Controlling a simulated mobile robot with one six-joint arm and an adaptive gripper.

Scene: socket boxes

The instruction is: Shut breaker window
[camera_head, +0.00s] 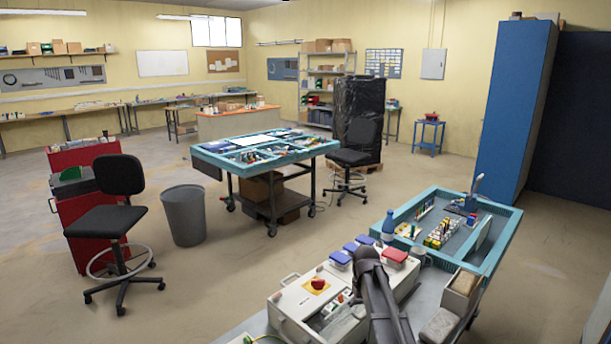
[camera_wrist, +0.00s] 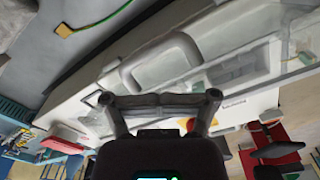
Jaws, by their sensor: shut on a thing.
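The light grey socket box (camera_head: 290,303) stands on the bench at the bottom of the head view, with a red button (camera_head: 318,284) on a yellow plate. Its clear breaker window (camera_head: 343,325) is on the front part, partly behind my arm; in the wrist view the clear pane (camera_wrist: 235,45) stretches to the upper right. My gripper (camera_wrist: 160,98) is at the bottom middle of the wrist view, its fingers at the window's near edge and shut on it. The exact contact is hard to see, and so is the window's angle. In the head view my arm hides the gripper.
A blue-rimmed tray table (camera_head: 497,253) with small parts is to the right. An open bin (camera_head: 462,282) is right of my arm. A green-and-yellow wire end (camera_wrist: 63,31) lies nearby in the wrist view.

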